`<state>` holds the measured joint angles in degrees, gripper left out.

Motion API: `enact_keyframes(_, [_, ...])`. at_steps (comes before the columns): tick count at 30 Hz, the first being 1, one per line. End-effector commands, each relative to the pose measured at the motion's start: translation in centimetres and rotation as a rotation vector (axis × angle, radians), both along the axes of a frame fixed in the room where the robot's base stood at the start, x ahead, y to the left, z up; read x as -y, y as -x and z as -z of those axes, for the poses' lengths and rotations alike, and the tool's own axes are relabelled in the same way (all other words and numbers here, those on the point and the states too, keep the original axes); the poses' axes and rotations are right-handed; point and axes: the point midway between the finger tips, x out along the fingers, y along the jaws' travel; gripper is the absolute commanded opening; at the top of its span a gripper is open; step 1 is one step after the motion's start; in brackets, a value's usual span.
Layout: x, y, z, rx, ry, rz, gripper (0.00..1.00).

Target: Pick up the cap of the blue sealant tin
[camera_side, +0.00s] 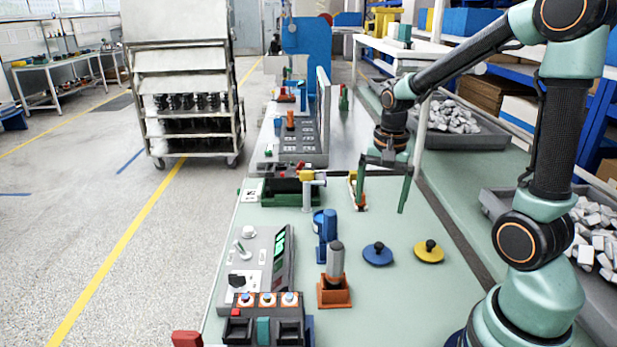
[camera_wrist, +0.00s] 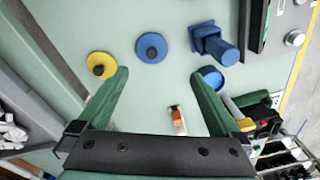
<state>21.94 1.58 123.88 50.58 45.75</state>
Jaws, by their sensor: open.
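A flat blue disc with a black knob (camera_side: 378,254), which looks like the cap, lies on the pale green bench. It also shows in the wrist view (camera_wrist: 144,42), beyond my fingertips and between their lines. A similar yellow disc with a black knob (camera_side: 429,255) lies to its right. An upright blue cylinder (camera_side: 327,228) stands left of the blue disc. In the wrist view a round blue piece (camera_wrist: 211,77) lies near the right fingertip; I cannot tell which is the tin. My gripper (camera_side: 382,208) is open, empty and above the bench, farther back than the discs.
A grey cylinder (camera_side: 335,258) stands in an orange holder (camera_side: 335,294). A grey panel with a green display (camera_side: 279,257) is at the left. A small orange-and-white item (camera_wrist: 177,120) lies below the fingers. Grey bins of pale blocks (camera_side: 458,120) stand at the right. The bench is clear around the discs.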

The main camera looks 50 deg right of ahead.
Motion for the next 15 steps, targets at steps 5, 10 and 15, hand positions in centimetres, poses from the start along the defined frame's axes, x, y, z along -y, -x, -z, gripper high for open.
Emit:
enact_keyframes(5, [1.9,0.3,2.2,-0.055,-0.028,0.164,1.00])
enact_keyframes(10, [2.2,0.4,3.6,-0.066,-0.034,0.198,1.00])
enact_keyframes(15, [2.1,0.5,6.6,-0.069,-0.034,0.195,1.00])
